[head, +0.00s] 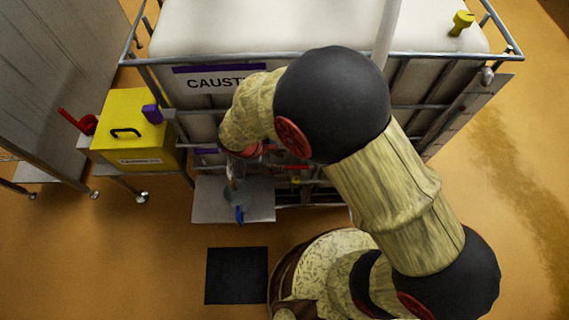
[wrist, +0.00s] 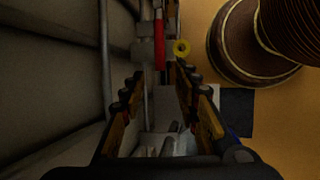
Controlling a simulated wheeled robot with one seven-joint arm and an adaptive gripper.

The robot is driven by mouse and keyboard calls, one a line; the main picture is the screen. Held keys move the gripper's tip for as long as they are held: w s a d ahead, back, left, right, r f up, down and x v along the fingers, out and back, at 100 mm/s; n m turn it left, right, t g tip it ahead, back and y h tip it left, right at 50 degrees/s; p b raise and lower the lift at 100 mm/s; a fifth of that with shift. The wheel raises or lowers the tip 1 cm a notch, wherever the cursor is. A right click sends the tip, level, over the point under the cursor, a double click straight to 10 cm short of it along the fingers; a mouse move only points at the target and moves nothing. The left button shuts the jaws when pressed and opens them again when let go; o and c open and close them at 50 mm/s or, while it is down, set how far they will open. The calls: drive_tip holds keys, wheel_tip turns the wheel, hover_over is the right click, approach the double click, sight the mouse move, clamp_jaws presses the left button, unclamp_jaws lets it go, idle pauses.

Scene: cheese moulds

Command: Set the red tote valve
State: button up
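In the head view a bit of red (head: 300,167) shows on the tote front, right of my wrist. My gripper (wrist: 161,76) is open, its two fingers spread with the red handle's lower end lying between and past the tips in the picture. I cannot tell whether they touch. In the head view my arm hides much of the tote front, and my gripper (head: 236,180) is only partly visible.
The white caged tote (head: 440,35) carries a "CAUST…" label (head: 215,80). A yellow box (head: 125,155) with a black handle stands at left, with a red item (head: 80,122) beside it. A grey plate (head: 210,208), blue piece (head: 239,215) and black mat (head: 236,285) lie below.

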sight(286, 167)
drive_tip(key=b+x, duration=0.2)
drive_tip(key=x, duration=0.3)
drive_tip(key=shift+d+f, duration=0.15)
drive_tip(key=shift+f, duration=0.25)
drive_tip(key=c, duration=0.8)
clamp_jaws()
